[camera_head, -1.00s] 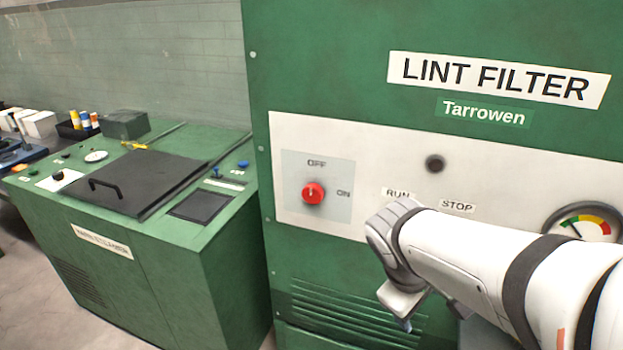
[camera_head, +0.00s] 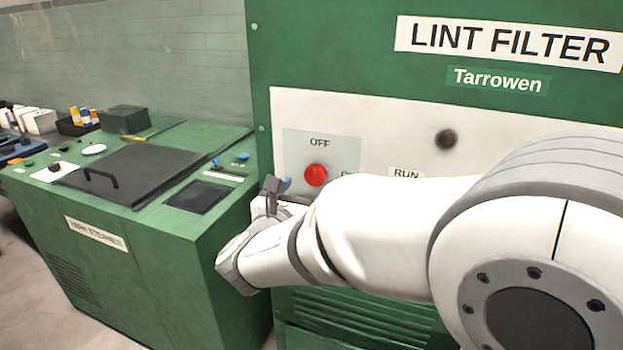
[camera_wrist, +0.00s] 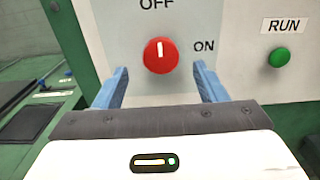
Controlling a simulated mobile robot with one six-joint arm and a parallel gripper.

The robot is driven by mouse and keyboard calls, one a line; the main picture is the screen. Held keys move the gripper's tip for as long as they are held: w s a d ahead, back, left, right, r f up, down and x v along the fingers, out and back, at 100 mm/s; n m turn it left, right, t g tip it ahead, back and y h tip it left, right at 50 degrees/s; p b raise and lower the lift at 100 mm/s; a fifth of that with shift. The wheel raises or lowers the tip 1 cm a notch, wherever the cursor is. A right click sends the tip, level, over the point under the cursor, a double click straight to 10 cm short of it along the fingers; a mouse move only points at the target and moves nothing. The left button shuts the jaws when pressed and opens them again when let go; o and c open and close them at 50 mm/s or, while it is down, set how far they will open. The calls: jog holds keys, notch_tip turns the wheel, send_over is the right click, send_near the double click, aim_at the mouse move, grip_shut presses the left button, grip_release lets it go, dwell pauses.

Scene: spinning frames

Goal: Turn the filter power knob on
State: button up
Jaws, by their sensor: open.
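The red power knob (camera_head: 316,175) is on the pale panel of the green lint filter, under the OFF label. In the wrist view the knob (camera_wrist: 160,56) is round with a white pointer mark aimed up toward OFF; the ON label (camera_wrist: 204,46) is to its right. My gripper (camera_head: 281,185) is just left of and below the knob in the head view. In the wrist view its two blue fingers (camera_wrist: 163,84) are apart, one on each side below the knob, with nothing between them. The fingers do not appear to touch the knob.
A green RUN button (camera_wrist: 279,57) is right of the knob. A dark round fitting (camera_head: 446,139) is higher on the panel. A green yarn steamer cabinet (camera_head: 110,290) with a black lid (camera_head: 150,172) stands at the left. My arm hides the lower right of the panel.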

aim_at(313, 178)
jog(key=x, duration=0.5)
jog(key=c, duration=0.9)
jog(key=shift+a, duration=0.1)
jog(key=shift+c, duration=0.5)
